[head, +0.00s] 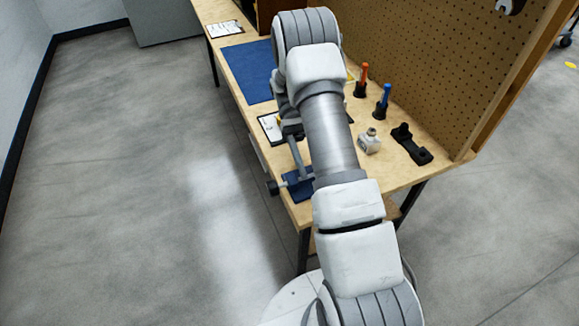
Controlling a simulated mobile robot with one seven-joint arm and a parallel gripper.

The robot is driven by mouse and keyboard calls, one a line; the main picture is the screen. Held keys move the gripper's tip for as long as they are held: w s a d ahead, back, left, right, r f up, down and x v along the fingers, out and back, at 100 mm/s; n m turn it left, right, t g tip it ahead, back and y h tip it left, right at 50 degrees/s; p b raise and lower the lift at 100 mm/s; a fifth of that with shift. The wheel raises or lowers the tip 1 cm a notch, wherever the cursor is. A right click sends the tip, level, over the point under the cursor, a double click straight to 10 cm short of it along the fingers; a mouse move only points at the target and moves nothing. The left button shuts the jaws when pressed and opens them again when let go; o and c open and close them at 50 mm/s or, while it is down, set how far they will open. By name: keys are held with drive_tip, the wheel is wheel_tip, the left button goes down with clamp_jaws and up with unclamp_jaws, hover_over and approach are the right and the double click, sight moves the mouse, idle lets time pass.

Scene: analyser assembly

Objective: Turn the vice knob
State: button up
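A blue vice (304,190) is at the near left corner of the wooden workbench, partly covered by my arm. A dark knob (272,187) sticks out on its left, past the bench edge. A grey bar rises from near the vice towards my wrist; I cannot tell which part it belongs to. My arm reaches over the bench and bends down at its far end. My gripper (290,128) seems to be just beyond the vice, mostly hidden by my arm. Its fingers cannot be made out, nor whether it touches anything.
The workbench (400,178) holds a blue mat (248,72), a clipboard (225,29), an orange-handled tool (362,80), a blue-handled tool (382,101), a small white-grey part (369,142) and a black bracket (411,144). A pegboard (440,70) stands along the right. Floor left is clear.

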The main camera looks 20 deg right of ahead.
drive_tip(key=shift+s+d+r, duration=0.55)
drive_tip(key=shift+d, duration=0.25)
